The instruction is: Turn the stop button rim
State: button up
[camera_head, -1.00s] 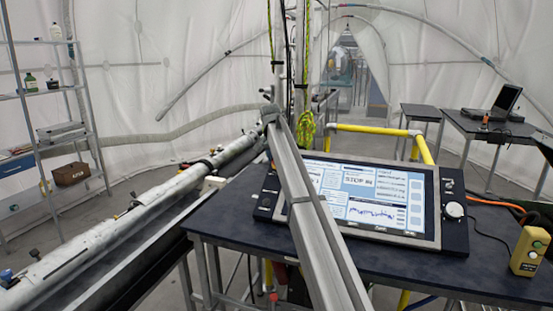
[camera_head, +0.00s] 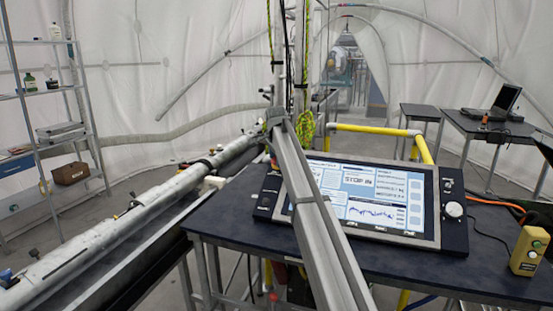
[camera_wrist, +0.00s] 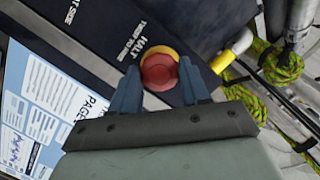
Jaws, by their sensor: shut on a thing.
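The stop button (camera_wrist: 158,70) is a round red cap with a yellow patch along its upper edge. It sits on a dark panel, beside white lettering that reads "HALT" and "TWIST TO RISE". My gripper (camera_wrist: 158,80) has two blue fingers, one on each side of the red cap, shut on its rim. In the head view the button and the fingers are hidden; my grey arm crosses in front of the console.
A console with a lit screen (camera_head: 383,201) stands on a dark table (camera_head: 460,272). A yellow control box (camera_head: 529,250) is at the right. A long pipe (camera_head: 100,237) lies at the left. Yellow-green rope (camera_wrist: 268,68) and metal tubes are close to the button's right.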

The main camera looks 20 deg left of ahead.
jog(key=shift+m, duration=0.3)
dwell(0.4)
jog(key=o, duration=1.1)
jog(key=v, duration=1.4)
jog(key=shift+d+f, duration=0.1)
